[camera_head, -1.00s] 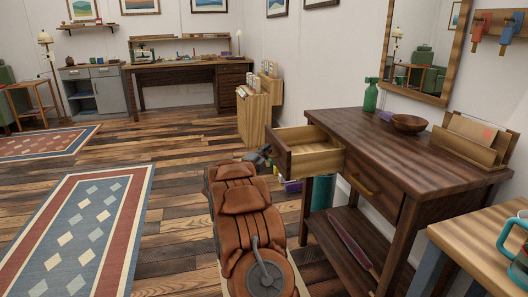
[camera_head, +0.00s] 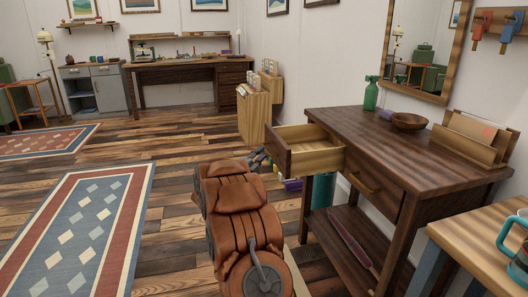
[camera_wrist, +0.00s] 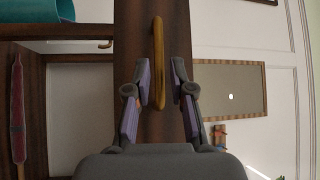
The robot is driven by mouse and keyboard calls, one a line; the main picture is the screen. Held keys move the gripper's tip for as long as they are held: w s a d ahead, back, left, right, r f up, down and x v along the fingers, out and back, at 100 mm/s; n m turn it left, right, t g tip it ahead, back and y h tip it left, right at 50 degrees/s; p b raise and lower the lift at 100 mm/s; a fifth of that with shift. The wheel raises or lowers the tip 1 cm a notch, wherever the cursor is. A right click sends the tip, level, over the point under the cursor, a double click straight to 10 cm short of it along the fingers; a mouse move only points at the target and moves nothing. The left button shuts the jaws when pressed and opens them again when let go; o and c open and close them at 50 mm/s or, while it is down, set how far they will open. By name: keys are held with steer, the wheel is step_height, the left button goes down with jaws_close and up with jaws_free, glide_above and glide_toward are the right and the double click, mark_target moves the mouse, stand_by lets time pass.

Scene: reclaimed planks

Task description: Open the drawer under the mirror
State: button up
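The dark wooden table (camera_head: 400,150) stands below the mirror (camera_head: 418,50). Its left drawer (camera_head: 316,161) is pulled well out, showing a pale, empty-looking inside. Its right drawer (camera_head: 372,182) is closed, with a brass handle. My gripper (camera_head: 262,157) is at the open drawer's front, partly hidden by my arm in the head view. In the wrist view my gripper (camera_wrist: 158,66) is open, its fingers apart on either side of the brass handle (camera_wrist: 158,45) on the dark drawer front. Gaps show between fingers and handle. The mirror also appears there (camera_wrist: 229,89).
A green spray bottle (camera_head: 371,94), a bowl (camera_head: 409,122) and a letter holder (camera_head: 468,149) stand on the table. A teal bin (camera_head: 322,191) stands beneath. A light wooden table (camera_head: 480,245) is at front right. Open floor lies left.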

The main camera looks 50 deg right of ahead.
steer(key=r+v, duration=0.1)
steer(key=v, duration=0.6)
steer(key=shift+a+f, duration=0.15)
steer(key=shift+f, duration=0.3)
